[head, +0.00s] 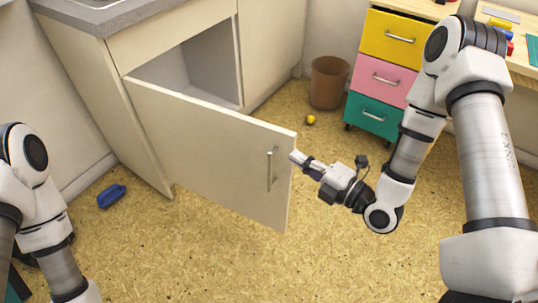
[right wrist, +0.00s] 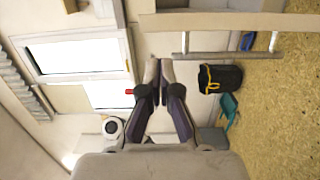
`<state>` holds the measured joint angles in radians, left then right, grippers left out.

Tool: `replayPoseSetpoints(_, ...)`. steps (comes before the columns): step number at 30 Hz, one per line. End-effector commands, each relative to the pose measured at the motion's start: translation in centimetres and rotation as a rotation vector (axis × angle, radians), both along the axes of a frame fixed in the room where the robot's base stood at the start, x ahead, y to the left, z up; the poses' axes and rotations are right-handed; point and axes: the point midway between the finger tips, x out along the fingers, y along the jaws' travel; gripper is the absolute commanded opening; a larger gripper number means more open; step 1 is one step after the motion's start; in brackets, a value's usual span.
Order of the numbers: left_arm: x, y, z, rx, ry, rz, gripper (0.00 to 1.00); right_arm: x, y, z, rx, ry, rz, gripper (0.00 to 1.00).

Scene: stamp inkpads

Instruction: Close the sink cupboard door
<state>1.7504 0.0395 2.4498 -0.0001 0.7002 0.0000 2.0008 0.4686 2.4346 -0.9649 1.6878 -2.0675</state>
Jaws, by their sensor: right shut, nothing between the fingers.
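The sink cupboard door (head: 205,148) is cream and stands wide open, swung out from the cupboard (head: 183,28) on its left-hand hinge. Its vertical bar handle (head: 270,169) is near the free edge; in the right wrist view the handle (right wrist: 228,55) crosses the upper right. The cupboard's inside (head: 188,75) shows behind the door. My right gripper (head: 296,157) is shut and empty, its tips at the door's free edge, just right of the handle. I cannot tell whether they touch the door. My left arm shows at the left, but its gripper is not in view.
A brown bin (head: 328,82) and a small yellow object (head: 311,119) stand on the floor beyond the door. A coloured drawer unit (head: 382,75) is behind my right arm. A blue object (head: 111,196) lies left of the door. The floor in front is clear.

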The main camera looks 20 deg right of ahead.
Motion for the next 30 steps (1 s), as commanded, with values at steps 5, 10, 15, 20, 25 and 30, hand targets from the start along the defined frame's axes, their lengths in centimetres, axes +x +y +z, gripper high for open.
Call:
replayPoseSetpoints(5,0.0,0.0,-0.6,0.0,0.0,0.0,0.95,2.4,1.7,0.1,-0.006,-0.005,0.008,0.0)
replayPoseSetpoints(10,0.0,0.0,-1.2,0.0,0.001,0.001,0.95,5.4,3.5,0.1,-0.005,-0.005,0.006,0.0)
replayPoseSetpoints(15,0.0,0.0,-1.5,0.0,0.001,0.001,0.95,7.4,4.7,0.1,-0.003,-0.001,0.003,0.0)
replayPoseSetpoints(20,0.0,0.0,-1.6,0.0,0.001,0.001,0.95,8.0,5.0,0.2,-0.001,0.001,0.001,0.0)
replayPoseSetpoints(25,0.0,0.0,-1.5,0.0,0.001,0.001,0.95,8.0,5.0,0.2,-0.001,0.001,0.0,0.0)
replayPoseSetpoints(30,0.0,0.0,-1.5,0.0,0.001,0.0,0.95,8.1,4.8,0.2,0.0,0.0,0.002,0.0)
